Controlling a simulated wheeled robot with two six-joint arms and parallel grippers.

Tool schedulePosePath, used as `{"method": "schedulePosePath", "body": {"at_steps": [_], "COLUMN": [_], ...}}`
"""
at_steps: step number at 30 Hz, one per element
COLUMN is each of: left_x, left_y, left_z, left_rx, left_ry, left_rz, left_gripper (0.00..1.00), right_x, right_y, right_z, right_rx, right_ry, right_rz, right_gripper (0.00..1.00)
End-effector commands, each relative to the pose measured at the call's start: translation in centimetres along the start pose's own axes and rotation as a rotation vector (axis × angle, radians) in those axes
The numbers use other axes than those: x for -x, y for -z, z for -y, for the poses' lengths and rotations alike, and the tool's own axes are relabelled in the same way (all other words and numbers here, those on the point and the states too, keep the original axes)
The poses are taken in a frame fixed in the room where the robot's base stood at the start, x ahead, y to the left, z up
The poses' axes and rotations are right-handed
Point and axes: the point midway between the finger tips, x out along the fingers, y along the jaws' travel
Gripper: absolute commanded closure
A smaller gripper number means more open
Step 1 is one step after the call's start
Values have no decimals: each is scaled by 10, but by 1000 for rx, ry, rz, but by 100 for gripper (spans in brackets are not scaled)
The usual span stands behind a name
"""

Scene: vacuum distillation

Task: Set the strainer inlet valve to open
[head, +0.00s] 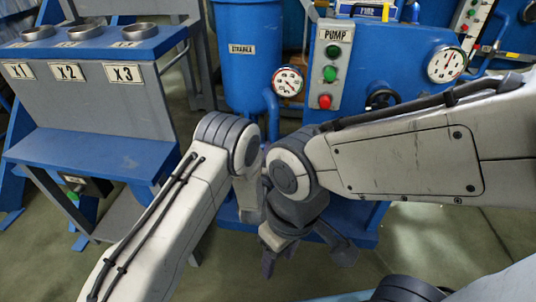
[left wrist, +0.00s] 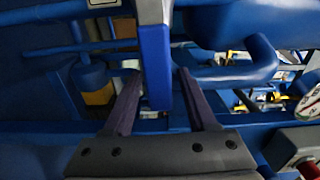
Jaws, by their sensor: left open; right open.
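The strainer (head: 245,75) is a blue tank with a white label at the top centre of the head view. In the left wrist view, a pale bar with a blue lever-like end (left wrist: 155,65) reaches down between the fingers of my left gripper (left wrist: 159,76). It may be the strainer inlet valve's handle; I cannot tell for sure. The left fingers are open, one on each side of it, with no clear grip. In the head view my left gripper is hidden behind the arm joints. My right gripper (head: 279,255) is open and empty, low at the centre, pointing down.
A blue stand (head: 100,150) labelled X1 to X3 is at left. My two arms nearly meet at the centre.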

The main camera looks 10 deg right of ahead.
Motion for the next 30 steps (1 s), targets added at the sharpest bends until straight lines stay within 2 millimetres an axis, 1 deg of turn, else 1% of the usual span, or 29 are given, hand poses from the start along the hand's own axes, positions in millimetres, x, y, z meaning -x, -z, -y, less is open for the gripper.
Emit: {"method": "schedulePosePath", "body": {"at_steps": [2, 5, 12, 15, 18, 23, 30], "left_x": [4, 17, 65, 82, 95, 104, 105], "left_y": [0, 1, 1, 0, 0, 0, 0], "left_z": [1, 1, 1, 1, 0, 0, 0], "left_rx": [0, -1, -2, -3, -1, -1, 0], "left_ry": [-2, -4, -7, -6, -5, -2, -1], "left_rz": [0, -1, -2, -2, -1, 0, 0], "left_gripper": [43, 43, 43, 43, 43, 43, 43], "right_x": [2, 8, 24, 28, 30, 32, 31], "right_y": [0, 0, 1, 2, 2, 2, 2], "right_z": [0, 1, 2, 2, 2, 2, 2], "right_rx": [0, 0, 0, 0, 0, 0, 0], "right_ry": [0, 0, 0, 0, 0, 0, 0], "right_rz": [0, 0, 0, 0, 0, 0, 0], "right_gripper": [50, 50, 50, 50, 50, 50, 50]}}
